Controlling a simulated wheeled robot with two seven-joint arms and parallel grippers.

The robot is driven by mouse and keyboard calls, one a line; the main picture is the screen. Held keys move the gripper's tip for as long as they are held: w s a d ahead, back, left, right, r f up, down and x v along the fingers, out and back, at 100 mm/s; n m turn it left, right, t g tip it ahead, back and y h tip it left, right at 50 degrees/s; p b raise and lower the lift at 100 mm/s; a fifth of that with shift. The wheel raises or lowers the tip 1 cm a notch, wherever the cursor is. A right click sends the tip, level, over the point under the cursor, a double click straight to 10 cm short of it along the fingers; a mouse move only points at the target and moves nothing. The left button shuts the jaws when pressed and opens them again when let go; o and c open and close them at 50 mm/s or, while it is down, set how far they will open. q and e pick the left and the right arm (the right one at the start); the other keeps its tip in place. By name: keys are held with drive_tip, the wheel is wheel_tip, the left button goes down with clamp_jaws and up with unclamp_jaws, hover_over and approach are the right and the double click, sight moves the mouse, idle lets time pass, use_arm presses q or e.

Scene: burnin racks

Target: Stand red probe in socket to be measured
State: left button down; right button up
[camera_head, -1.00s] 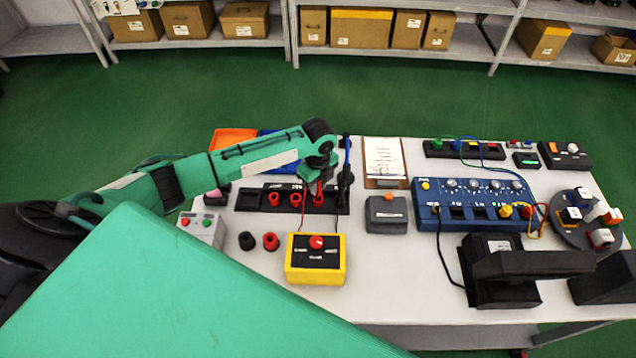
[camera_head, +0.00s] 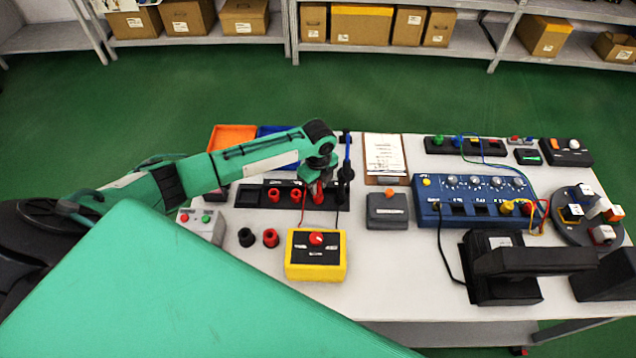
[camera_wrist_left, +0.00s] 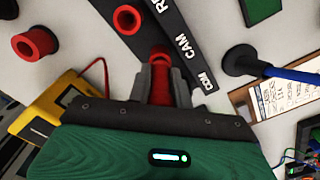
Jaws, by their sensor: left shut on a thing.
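My left gripper (camera_head: 318,189) is over the right part of a black socket strip (camera_head: 250,198). It is shut on the red probe (camera_wrist_left: 160,82), which shows between the fingers in the left wrist view. The probe's tip end lies over the strip near the "COM" lettering; I cannot tell whether it is in a socket. A red lead runs from the probe area to the yellow meter (camera_head: 294,270), which has a red knob. Two red collars (camera_head: 274,195) (camera_head: 296,194) sit on the strip. My right gripper is not in view.
A loose red collar (camera_head: 270,238) and a black one (camera_head: 246,237) stand in front of the strip. A blue rod (camera_head: 347,152) with a black base rises just right of my gripper. A clipboard (camera_head: 384,155), grey box (camera_head: 388,212) and blue panel (camera_head: 465,215) stand further right.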

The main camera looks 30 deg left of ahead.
use_arm(q)
drive_tip(key=shift+f, duration=0.55)
drive_tip(key=c, duration=1.2)
unclamp_jaws()
drive_tip(key=shift+r, duration=0.1)
drive_tip(key=shift+r+b, duration=0.2)
drive_tip(key=shift+b, duration=0.1)
wheel_tip(320, 180, up, 12)
drive_tip(key=b, duration=0.3)
drive_tip(key=shift+r, duration=0.65)
